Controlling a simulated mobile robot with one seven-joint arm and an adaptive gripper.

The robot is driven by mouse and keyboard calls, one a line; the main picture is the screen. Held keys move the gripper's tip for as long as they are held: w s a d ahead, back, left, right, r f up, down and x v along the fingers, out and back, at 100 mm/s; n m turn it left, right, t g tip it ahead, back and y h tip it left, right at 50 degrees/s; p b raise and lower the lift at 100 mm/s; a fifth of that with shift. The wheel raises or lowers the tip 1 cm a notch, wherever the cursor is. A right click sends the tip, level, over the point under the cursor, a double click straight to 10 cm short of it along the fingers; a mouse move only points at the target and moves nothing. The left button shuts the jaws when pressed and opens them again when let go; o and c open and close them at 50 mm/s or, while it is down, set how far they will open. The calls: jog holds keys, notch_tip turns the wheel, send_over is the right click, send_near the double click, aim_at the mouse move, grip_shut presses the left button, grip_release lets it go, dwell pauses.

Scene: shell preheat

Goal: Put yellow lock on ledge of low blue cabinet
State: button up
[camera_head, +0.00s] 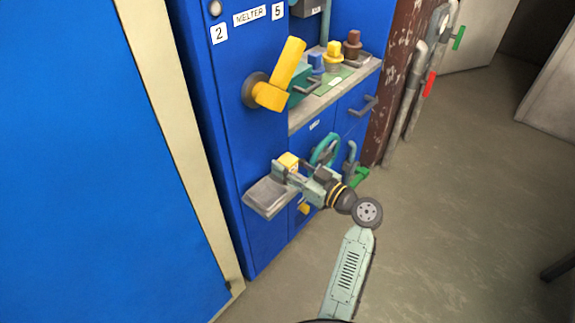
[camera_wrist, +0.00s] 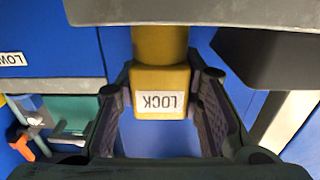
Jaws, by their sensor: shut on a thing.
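The yellow lock (camera_wrist: 158,105) sits between the two fingers of my gripper (camera_wrist: 163,120) in the wrist view, its "LOCK" label upside down. A yellow round part (camera_wrist: 160,45) runs up from it to a grey edge at the top. In the head view my gripper (camera_head: 283,172) is shut on the yellow lock (camera_head: 289,160), in front of the blue cabinet front. The grey ledge (camera_head: 308,112) of the low blue cabinet (camera_head: 345,115) is farther back, above and right of my gripper. It bears a yellow, a brown and a blue piece.
A large yellow handle (camera_head: 280,82) juts from the tall cabinet (camera_head: 235,130) above. A green handwheel (camera_head: 325,150) and pipes stand close at right. The floor at right is mostly clear.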

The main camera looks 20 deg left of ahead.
jog(key=o, duration=1.2)
jog(key=shift+d+r+p, duration=0.1)
jog(key=shift+r+p, duration=0.1)
jog(key=shift+p, duration=0.2)
jog(key=b+v, duration=0.3)
jog(key=v, duration=0.9)
